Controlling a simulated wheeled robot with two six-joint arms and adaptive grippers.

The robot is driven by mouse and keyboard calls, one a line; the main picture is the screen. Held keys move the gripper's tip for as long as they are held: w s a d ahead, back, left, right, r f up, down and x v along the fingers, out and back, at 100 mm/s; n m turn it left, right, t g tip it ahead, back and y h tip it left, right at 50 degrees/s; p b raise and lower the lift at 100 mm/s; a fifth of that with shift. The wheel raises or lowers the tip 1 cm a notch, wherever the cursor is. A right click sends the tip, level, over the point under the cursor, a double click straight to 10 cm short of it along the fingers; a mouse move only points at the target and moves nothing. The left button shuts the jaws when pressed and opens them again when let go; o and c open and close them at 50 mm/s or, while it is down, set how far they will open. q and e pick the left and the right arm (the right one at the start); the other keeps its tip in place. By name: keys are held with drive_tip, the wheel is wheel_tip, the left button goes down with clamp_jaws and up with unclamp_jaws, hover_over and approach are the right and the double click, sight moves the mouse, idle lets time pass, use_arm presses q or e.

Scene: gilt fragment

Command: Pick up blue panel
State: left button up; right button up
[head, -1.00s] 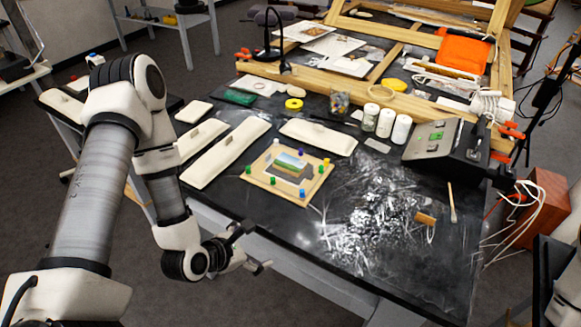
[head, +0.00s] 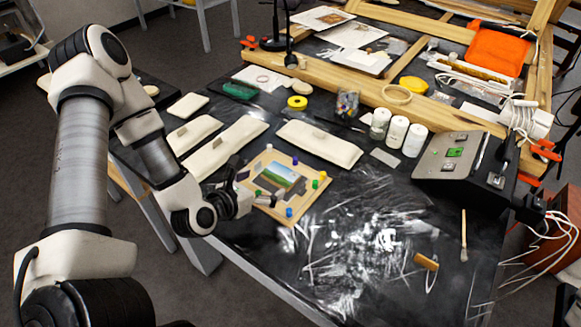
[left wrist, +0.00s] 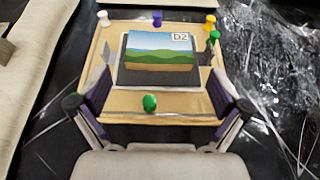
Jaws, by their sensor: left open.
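The panel is a small landscape picture with blue sky and green hills, marked "b2", in the left wrist view (left wrist: 158,48). It lies on a grey base in the middle of a pale wooden board (left wrist: 185,103) with coloured pegs around its edge. In the head view the panel (head: 283,178) shows on the board (head: 305,208) near the table's left edge. My left gripper (head: 251,184) is open at the board's near left side. In the left wrist view its two fingers (left wrist: 163,88) stand apart over the board, short of the panel, with nothing between their pads. My right gripper is not visible.
Long cream padded strips (head: 226,147) lie left of and behind the board. White-capped jars (head: 397,132) and a dark instrument box (head: 459,160) stand to the right.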

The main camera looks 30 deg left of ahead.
sight(280, 175)
use_arm(q)
drive_tip(key=shift+w+f, duration=0.15)
drive_tip(key=shift+w, duration=0.3)
drive_tip(key=p+x, duration=0.1)
drive_tip(key=x, duration=0.4)
drive_tip(key=shift+w+f, duration=0.1)
drive_tip(key=shift+f, duration=0.15)
drive_tip(key=c, duration=0.8)
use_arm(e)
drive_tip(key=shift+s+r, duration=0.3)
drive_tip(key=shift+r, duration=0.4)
use_arm(q)
drive_tip(key=shift+r, duration=0.1)
drive_tip(key=shift+c, duration=0.2)
